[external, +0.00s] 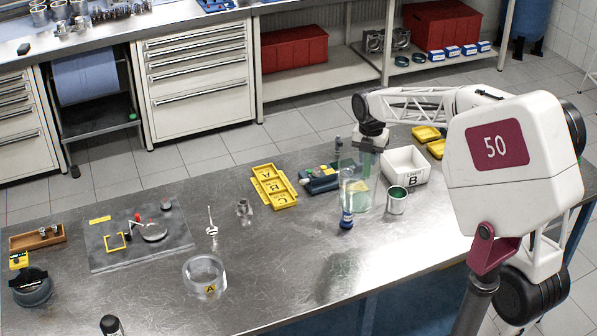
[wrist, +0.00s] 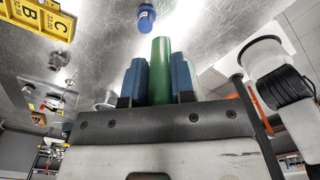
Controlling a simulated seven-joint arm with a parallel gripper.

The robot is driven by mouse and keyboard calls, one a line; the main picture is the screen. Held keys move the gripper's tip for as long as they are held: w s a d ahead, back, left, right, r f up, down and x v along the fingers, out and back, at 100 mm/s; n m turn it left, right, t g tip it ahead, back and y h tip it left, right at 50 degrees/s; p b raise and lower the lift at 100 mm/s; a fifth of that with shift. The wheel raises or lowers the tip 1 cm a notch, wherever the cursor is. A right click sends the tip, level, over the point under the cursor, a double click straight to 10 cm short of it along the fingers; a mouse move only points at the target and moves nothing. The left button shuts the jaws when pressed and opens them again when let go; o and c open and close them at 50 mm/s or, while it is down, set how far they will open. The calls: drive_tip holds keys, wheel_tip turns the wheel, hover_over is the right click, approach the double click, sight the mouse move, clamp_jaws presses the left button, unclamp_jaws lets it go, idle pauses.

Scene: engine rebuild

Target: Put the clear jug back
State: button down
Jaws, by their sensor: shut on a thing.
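The clear jug (external: 350,186) is see-through and looks upright near the right part of the metal bench, with green showing through it. My gripper (external: 365,155) is above its top edge. In the wrist view the blue fingers of my gripper (wrist: 160,85) are shut on a green upright bar (wrist: 161,65), which appears to be the jug's handle. The jug's clear walls are hard to make out there. I cannot tell whether its base touches the bench.
A blue bottle (external: 346,219) stands just in front of the jug. A green-topped can (external: 396,201) and a white bin marked B (external: 405,167) are close on the right. A yellow lettered tray (external: 273,187) lies left. A clear round dish marked A (external: 205,275) stands front left.

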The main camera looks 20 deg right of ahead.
drive_tip(key=s+a+n, duration=0.2)
drive_tip(key=s+a, duration=0.4)
drive_tip(key=a, duration=0.3)
drive_tip(key=s+a+n, duration=0.3)
drive_tip(key=s+a, duration=0.3)
drive_tip(key=a, duration=0.3)
wheel_tip(320, 180, down, 9)
drive_tip(key=shift+d+f, duration=0.2)
drive_tip(key=shift+d, duration=0.05)
drive_tip(key=w+a, duration=0.3)
drive_tip(key=w, duration=0.4)
drive_tip(key=w+a+f, duration=0.1)
drive_tip(key=w+a, duration=0.2)
drive_tip(key=w, duration=0.4)
drive_tip(key=shift+w+f, duration=0.2)
drive_tip(key=shift+w, duration=0.15)
drive_tip(key=shift+f, duration=0.1)
